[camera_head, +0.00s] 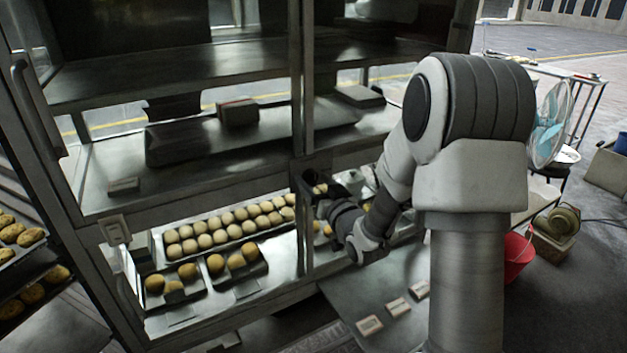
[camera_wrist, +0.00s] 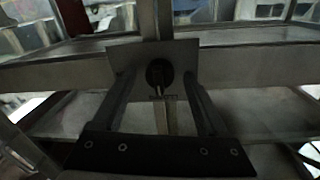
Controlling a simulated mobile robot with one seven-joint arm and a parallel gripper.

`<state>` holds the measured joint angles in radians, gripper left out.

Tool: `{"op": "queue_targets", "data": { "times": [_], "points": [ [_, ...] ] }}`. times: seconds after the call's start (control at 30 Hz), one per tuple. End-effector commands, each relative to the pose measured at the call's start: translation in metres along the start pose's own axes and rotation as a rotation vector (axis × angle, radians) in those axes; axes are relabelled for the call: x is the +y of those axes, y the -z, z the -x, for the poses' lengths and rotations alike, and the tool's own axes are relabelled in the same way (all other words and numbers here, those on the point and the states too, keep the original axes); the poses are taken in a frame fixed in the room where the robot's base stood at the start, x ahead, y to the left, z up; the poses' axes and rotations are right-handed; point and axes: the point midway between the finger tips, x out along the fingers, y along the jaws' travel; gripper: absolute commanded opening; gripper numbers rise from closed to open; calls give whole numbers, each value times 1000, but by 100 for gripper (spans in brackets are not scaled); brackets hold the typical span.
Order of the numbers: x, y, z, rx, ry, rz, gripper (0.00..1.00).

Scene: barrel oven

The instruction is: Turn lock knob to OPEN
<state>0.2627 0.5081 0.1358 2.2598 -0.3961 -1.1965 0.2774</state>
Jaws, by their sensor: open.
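The lock knob (camera_wrist: 158,71) is a dark round knob on a grey rectangular plate (camera_wrist: 181,51) in the upper middle of the wrist view. A narrow lighter bar runs down from its middle, roughly upright. Small lettering under it is too small to read. My gripper (camera_wrist: 158,79) is open, with one finger to the left of the knob and one to the right. A gap shows between the knob and each finger. In the head view my gripper (camera_head: 318,192) is at the cabinet's middle post, and the arm's end mostly hides the knob there.
A metal and glass display cabinet (camera_head: 220,80) fills the left and middle. Trays of round buns (camera_head: 222,230) lie on its lower shelf. A counter with small cards (camera_head: 370,326) is below my arm. A fan (camera_head: 550,122) and red bucket (camera_head: 517,258) stand at right.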

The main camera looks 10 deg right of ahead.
Motion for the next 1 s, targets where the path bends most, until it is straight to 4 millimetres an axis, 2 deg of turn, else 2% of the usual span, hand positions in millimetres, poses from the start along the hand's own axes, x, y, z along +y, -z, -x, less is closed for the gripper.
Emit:
{"op": "queue_targets", "data": {
  "times": [0.13,0.17,0.57,1.0],
  "points": [
    [0,0,0,0,0,0,76],
    [0,0,0,0,0,0,72],
    [0,0,0,0,0,0,0],
    [0,0,0,-6,-1,-72,0]
  ]
}}
